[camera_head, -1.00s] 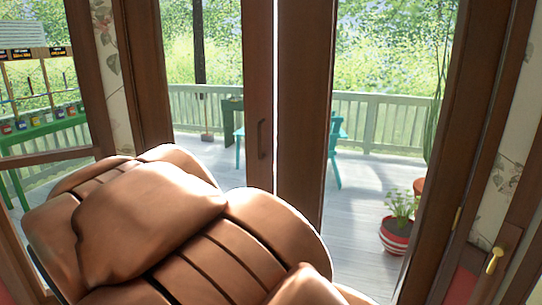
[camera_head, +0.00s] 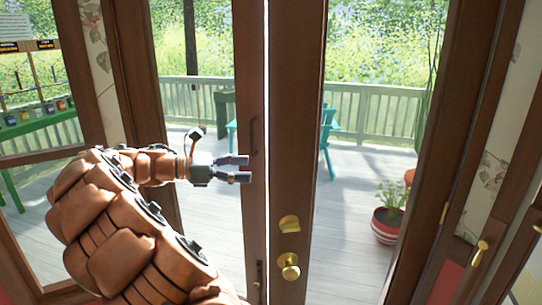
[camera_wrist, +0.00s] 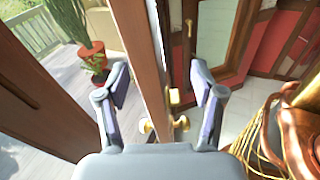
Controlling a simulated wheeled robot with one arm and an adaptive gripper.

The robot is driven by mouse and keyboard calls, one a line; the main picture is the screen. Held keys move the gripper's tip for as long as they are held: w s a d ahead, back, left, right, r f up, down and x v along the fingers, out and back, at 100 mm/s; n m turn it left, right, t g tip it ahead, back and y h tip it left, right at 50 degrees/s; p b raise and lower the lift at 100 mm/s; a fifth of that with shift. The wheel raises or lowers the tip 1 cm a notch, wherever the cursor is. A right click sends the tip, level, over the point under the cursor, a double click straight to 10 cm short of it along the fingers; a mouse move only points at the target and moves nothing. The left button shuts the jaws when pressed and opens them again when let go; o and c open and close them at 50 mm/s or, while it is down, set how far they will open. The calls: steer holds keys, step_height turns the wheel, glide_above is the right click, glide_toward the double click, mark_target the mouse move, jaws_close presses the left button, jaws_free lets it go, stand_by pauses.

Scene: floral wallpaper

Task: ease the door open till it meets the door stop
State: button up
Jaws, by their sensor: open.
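The door is a brown-framed glass leaf (camera_head: 308,150) with a brass knob (camera_head: 289,265) and a brass plate above it. A narrow bright gap separates it from the left leaf (camera_head: 249,70), which has a dark pull handle. My gripper (camera_head: 242,168) is open and empty, left of the gap, in front of the left leaf's frame. In the wrist view, the door's edge (camera_wrist: 150,70) appears between my open fingers (camera_wrist: 160,85), with brass knobs on both its sides. I cannot tell whether the fingers touch it. I cannot make out a door stop.
Beyond the glass is a deck with a railing (camera_head: 376,112), a teal chair (camera_head: 327,140) and a potted plant in a red striped pot (camera_head: 388,225). Another brass handle (camera_head: 480,250) is at the right. The deck floor behind the door looks mostly clear.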

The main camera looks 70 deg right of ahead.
mark_target(267, 158)
steer(key=shift+n+g, duration=0.5)
steer(key=shift+g, duration=0.1)
steer(key=s+d, duration=0.1)
steer(key=d, duration=0.1)
steer(key=s+d+p, duration=0.1)
steer(key=s+d, duration=0.1)
steer(key=s+d+r+p, duration=0.1)
steer(key=d, duration=0.1)
steer(key=shift+s, duration=0.2)
steer(key=shift+s+d, duration=0.35)
steer(key=shift+s, duration=0.1)
steer(key=shift+c, duration=0.3)
jaws_close()
